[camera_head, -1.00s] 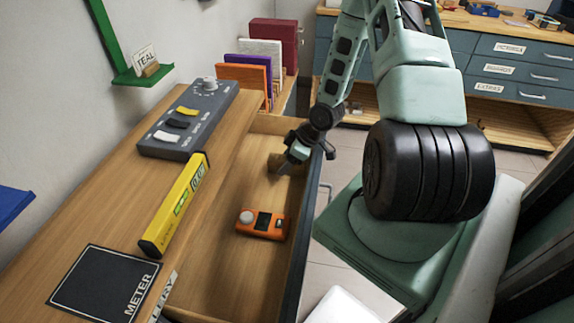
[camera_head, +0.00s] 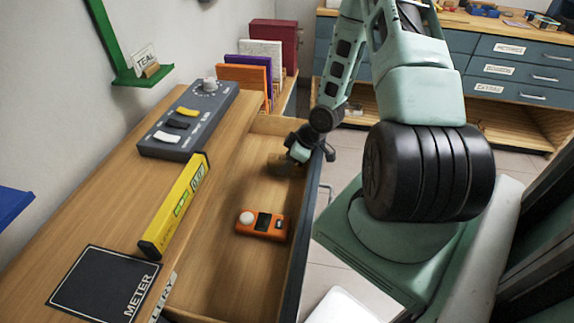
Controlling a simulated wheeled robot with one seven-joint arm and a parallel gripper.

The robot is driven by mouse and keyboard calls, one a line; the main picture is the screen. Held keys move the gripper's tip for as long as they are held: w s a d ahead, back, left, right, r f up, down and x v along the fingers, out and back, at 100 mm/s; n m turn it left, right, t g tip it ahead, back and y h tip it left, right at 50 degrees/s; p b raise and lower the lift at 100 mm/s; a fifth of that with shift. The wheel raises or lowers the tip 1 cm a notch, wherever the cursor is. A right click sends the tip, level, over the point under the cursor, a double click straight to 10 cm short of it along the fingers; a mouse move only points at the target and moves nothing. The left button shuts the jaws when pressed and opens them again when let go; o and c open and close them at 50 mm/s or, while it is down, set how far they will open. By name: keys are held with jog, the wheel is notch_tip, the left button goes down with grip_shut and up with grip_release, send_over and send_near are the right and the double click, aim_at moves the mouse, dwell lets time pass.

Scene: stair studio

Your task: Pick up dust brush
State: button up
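The drawer (camera_head: 250,213) is pulled open and its inside shows. My gripper (camera_head: 290,160) is over or in the drawer's far end, small and dark in the picture. A small brown shape (camera_head: 279,160) shows just beside the fingertips; it may be part of the dust brush, but it is mostly hidden and too small to be sure. I cannot tell whether the fingers touch it or are open or shut.
An orange meter (camera_head: 261,224) lies in the drawer's middle. On the wooden top are a yellow level (camera_head: 175,205), a grey switch box (camera_head: 188,120) and a black METER mat (camera_head: 103,284). Upright folders (camera_head: 262,60) stand behind. My arm passes over the drawer's right side.

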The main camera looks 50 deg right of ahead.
jog(key=shift+c, duration=0.5)
notch_tip(320, 180, up, 11)
jog(key=p, duration=0.3)
jog(key=shift+f, duration=0.15)
jog(key=o, duration=0.3)
jog(key=shift+c, duration=0.5)
